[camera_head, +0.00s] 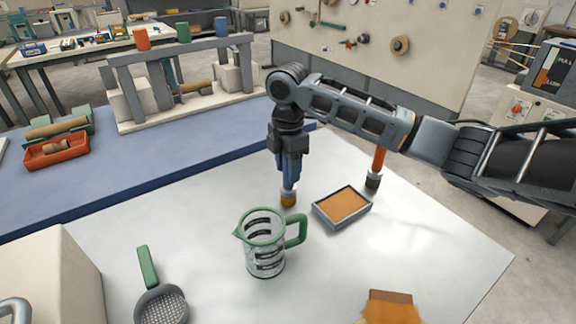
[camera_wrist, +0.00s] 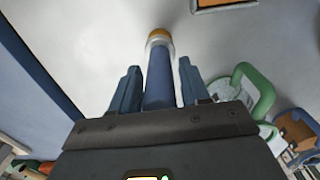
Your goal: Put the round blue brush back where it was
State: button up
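The round blue brush (camera_head: 288,191) is upright below my gripper (camera_head: 291,165), with its golden tip low over or on the white table; contact cannot be told. In the wrist view the brush (camera_wrist: 158,72) runs between the two fingers of my gripper (camera_wrist: 158,88), its golden-brown tip pointing away. The fingers stand close on both sides of the blue handle. Whether they press on it is not clear. The top of the handle is hidden by the gripper.
A brush with an orange handle (camera_head: 379,161) stands upright at the right, behind a grey tray with an orange pad (camera_head: 342,205). A glass jug with green rim (camera_head: 265,257) stands in front of my gripper. A green-handled strainer (camera_head: 160,304) and a brown block (camera_head: 391,306) lie nearer.

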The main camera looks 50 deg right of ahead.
jog(key=shift+o, duration=0.6)
jog(key=shift+r, duration=0.15)
notch_tip(320, 180, up, 12)
jog(key=shift+r, duration=0.1)
dwell(0.5)
